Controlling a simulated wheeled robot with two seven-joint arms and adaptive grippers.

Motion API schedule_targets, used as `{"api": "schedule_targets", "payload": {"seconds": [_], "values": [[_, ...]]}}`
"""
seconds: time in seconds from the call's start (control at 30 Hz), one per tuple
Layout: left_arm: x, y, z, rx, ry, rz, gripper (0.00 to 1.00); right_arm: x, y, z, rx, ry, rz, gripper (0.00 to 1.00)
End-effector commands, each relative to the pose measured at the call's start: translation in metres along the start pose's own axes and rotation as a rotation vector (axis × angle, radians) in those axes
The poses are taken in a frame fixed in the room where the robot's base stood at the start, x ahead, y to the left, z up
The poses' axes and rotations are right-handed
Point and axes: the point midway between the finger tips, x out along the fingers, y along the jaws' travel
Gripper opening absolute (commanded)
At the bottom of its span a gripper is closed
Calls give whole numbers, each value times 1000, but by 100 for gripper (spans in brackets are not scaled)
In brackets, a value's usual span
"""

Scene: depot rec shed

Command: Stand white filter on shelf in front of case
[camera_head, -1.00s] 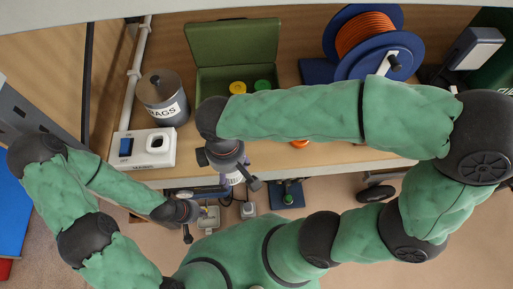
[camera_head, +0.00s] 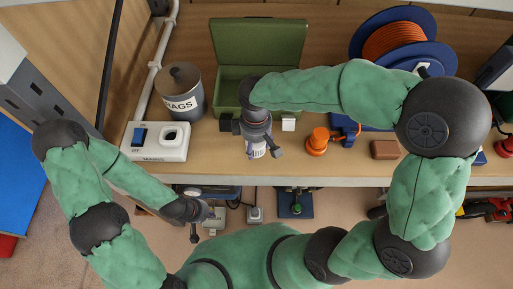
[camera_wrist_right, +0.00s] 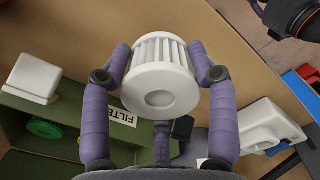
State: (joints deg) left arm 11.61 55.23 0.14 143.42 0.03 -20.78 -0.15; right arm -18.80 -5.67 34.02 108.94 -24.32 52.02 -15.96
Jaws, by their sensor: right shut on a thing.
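The white filter (camera_wrist_right: 160,75), a ribbed cylinder with a round end, is between the purple fingers of my right gripper (camera_wrist_right: 165,75). In the head view, the filter (camera_head: 258,151) shows below my right gripper (camera_head: 257,144), over the shelf (camera_head: 222,160) and in front of the case. I cannot tell whether it touches the shelf. The green case (camera_head: 258,42) stands open at the back, lid raised; my right arm hides part of it. Its label shows partly in the wrist view. My left gripper (camera_head: 206,213) is low, off the shelf's front edge; its fingers are unclear.
A small white block (camera_head: 288,124) is close right of my right gripper. An orange item (camera_head: 318,141) and brown block (camera_head: 384,149) lie further right. A rags canister (camera_head: 184,92) and white switch box (camera_head: 155,141) stand left. A cable reel (camera_head: 395,40) is behind.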

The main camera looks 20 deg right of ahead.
Motion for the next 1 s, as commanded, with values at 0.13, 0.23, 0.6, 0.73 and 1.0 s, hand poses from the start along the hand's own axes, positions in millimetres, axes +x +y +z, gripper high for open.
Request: {"api": "schedule_targets", "payload": {"seconds": [0.13,0.23,0.6,0.73,1.0], "values": [[2,-1,0,0,0,0,0,8,6,-1,1,0,0,25],[7,-3,0,0,0,0,0,21,9,-1,-1,-2,0,25],[13,-4,0,0,0,0,0,40,9,-2,0,1,1,25],[14,-5,-1,0,0,0,0,42,9,-2,0,1,1,25],[14,-5,-1,0,0,0,0,43,9,-2,0,0,0,83]]}}
